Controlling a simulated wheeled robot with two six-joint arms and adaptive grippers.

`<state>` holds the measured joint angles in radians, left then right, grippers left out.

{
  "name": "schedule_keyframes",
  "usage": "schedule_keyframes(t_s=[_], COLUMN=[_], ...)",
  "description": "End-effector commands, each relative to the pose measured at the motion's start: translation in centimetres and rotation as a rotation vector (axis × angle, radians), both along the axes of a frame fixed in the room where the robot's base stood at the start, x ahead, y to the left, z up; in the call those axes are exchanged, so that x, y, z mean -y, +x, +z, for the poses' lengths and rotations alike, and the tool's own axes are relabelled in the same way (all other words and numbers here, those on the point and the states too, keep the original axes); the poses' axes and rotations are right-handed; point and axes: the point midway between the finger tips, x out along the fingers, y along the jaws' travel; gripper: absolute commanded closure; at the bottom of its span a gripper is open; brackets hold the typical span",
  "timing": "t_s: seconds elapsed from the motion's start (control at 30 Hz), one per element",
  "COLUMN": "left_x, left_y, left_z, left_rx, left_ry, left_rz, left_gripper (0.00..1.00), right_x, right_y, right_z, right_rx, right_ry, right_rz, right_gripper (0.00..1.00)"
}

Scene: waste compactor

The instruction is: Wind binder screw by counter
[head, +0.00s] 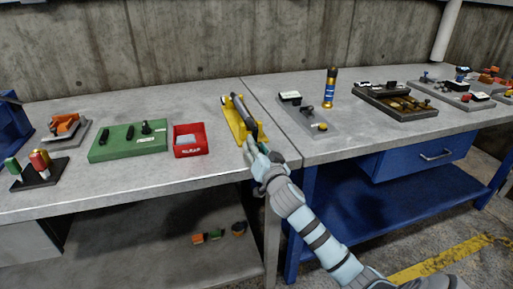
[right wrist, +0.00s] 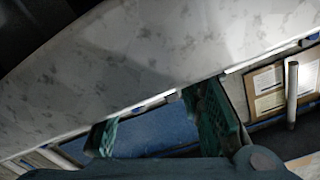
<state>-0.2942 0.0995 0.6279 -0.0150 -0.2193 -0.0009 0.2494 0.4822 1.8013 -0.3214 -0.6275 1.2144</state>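A grey plate (head: 301,119) on the bench right of centre carries a black box with a pale face (head: 289,97) and a small yellow-tipped part (head: 320,126). I cannot tell for sure whether these are the counter and the binder screw. My right gripper (head: 254,152) is at the front end of a yellow cradle (head: 229,110) holding a dark cylinder (head: 243,111), left of that plate; contact is unclear. In the right wrist view its green fingers (right wrist: 156,122) stand apart with nothing visible between them. My left gripper is not in view.
A red bin (head: 189,151) and a green block (head: 113,149) stand left of the cradle. A dark blue bottle (head: 330,88) and a dark tray (head: 397,113) are to the right. The bench front left of the cradle is clear; the seam between benches lies just right.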

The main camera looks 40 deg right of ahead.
Motion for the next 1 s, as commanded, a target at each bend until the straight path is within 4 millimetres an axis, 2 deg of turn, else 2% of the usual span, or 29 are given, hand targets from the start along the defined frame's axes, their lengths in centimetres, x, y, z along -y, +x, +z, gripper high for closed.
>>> schedule_keyframes(t_s=[0.17,0.23,0.33,0.4,0.9,1.0], left_x=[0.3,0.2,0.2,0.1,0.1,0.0], left_y=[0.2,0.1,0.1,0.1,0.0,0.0], left_z=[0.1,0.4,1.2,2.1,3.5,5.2], left_rx=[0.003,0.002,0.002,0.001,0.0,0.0], left_ry=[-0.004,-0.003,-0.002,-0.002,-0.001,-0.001], left_rz=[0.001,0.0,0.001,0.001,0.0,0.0], left_gripper=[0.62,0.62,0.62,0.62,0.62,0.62], right_x=[0.1,0.4,1.1,1.8,-3.2,-1.8], right_y=[-0.1,-0.1,-0.4,-0.6,-14.5,-13.9], right_z=[-0.2,-0.1,0.2,0.6,0.0,-2.6], right_rx=[-0.012,-0.035,-0.1,-0.169,-0.175,-0.283], right_ry=[-0.018,-0.08,-0.266,-0.463,-0.451,-0.468], right_rz=[-0.002,-0.002,-0.002,-0.002,0.002,0.0], right_gripper=[0.63,0.63,0.63,0.63,0.63,0.63])
